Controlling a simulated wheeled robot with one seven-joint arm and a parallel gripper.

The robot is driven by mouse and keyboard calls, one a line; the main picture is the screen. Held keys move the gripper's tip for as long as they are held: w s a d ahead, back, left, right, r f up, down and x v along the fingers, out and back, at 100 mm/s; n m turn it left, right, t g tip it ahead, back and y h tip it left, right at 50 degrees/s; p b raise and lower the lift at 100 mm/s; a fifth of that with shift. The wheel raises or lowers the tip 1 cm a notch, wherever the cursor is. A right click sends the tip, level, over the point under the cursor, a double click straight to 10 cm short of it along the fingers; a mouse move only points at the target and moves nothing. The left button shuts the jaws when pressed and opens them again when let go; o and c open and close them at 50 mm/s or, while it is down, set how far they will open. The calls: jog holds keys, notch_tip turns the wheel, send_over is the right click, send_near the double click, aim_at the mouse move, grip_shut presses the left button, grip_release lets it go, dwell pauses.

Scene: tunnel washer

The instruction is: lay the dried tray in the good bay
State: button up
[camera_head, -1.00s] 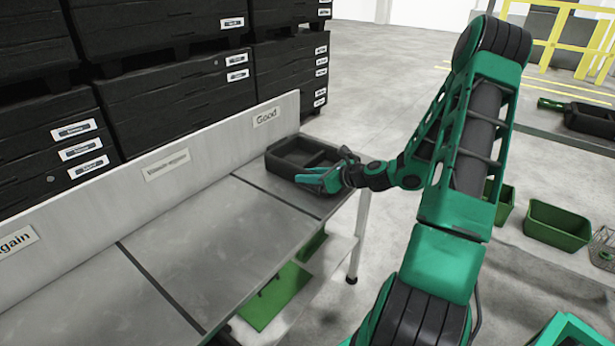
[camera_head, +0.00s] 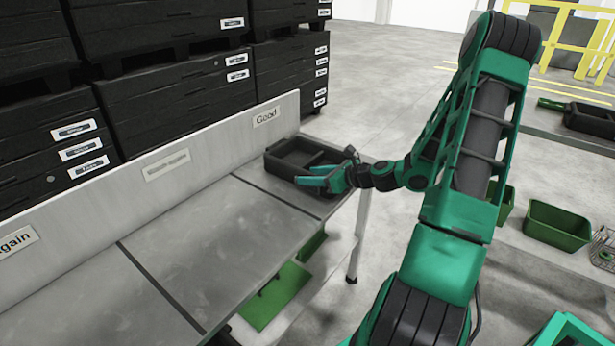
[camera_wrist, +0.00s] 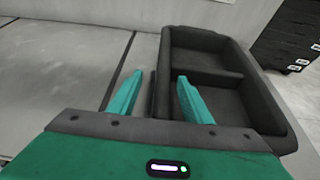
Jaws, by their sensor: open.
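The dried tray (camera_head: 285,162) is a black tray with a divider across its inside. It lies on the far end of the bench, in the bay under the "Good" sign (camera_head: 266,117). In the wrist view the tray (camera_wrist: 262,92) appears flat on the bench surface, right of a dark seam. My gripper (camera_head: 308,175) is at the tray's near side, with its green fingers apart. In the wrist view my gripper (camera_wrist: 160,77) has the tray's near-left wall between its fingers, the right one over the tray. Contact with the wall cannot be told.
The metal bench (camera_head: 210,235) is bare across the other bays, with a low back panel (camera_head: 205,160) behind. Stacked black crates (camera_head: 170,105) stand beyond it. Green bins (camera_head: 557,225) sit on the right. Another dark tray (camera_head: 590,120) lies far right.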

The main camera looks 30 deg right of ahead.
jog(key=v, duration=1)
jog(key=shift+a, duration=0.1)
